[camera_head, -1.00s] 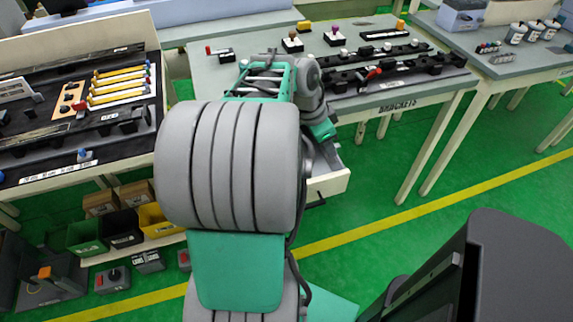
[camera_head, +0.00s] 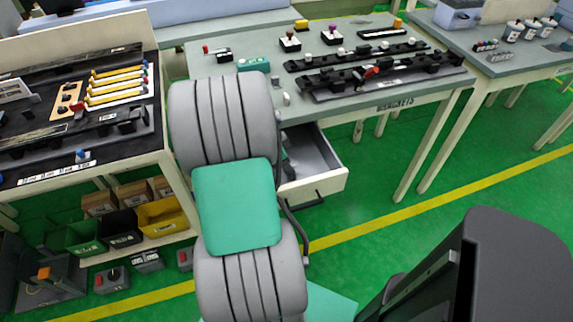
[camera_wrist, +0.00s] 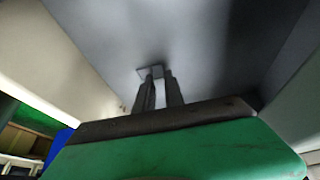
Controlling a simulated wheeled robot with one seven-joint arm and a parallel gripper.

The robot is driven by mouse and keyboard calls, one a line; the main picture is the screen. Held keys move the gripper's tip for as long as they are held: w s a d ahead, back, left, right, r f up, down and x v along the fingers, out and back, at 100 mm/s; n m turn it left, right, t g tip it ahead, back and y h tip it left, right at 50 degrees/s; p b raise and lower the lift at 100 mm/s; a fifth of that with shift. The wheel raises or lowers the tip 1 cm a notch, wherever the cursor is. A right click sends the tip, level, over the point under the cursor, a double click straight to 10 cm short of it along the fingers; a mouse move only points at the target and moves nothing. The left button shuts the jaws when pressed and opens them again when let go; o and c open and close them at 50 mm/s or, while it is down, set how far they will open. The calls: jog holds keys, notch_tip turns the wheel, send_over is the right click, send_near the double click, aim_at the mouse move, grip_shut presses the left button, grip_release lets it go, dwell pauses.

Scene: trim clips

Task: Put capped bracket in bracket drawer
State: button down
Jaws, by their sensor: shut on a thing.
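The bracket drawer (camera_head: 325,183) is pulled out below the front edge of the bench labelled for brackets. Its grey inside shows in the wrist view (camera_wrist: 215,50). My gripper (camera_wrist: 158,76) points down into the drawer. Its two dark fingers are close together on a small pale grey piece, which looks like the bracket (camera_wrist: 160,94). A flat grey part of it shows at the fingertips. I cannot tell whether the bracket touches the drawer floor, and its cap cannot be made out. In the head view my arm hides the gripper and bracket.
The bench top (camera_head: 225,97) above the drawer holds two small grey pieces (camera_head: 286,99), a teal block (camera_head: 253,64) and black fixture rails (camera_head: 385,75). A black-topped bench (camera_head: 60,160) stands at the left. Green floor (camera_head: 400,245) lies open in front of the drawer.

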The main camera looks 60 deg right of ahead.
jog(key=shift+f, duration=0.2)
jog(key=c, duration=1.4)
grip_release()
jog(key=shift+r, duration=0.1)
jog(key=shift+c, duration=0.2)
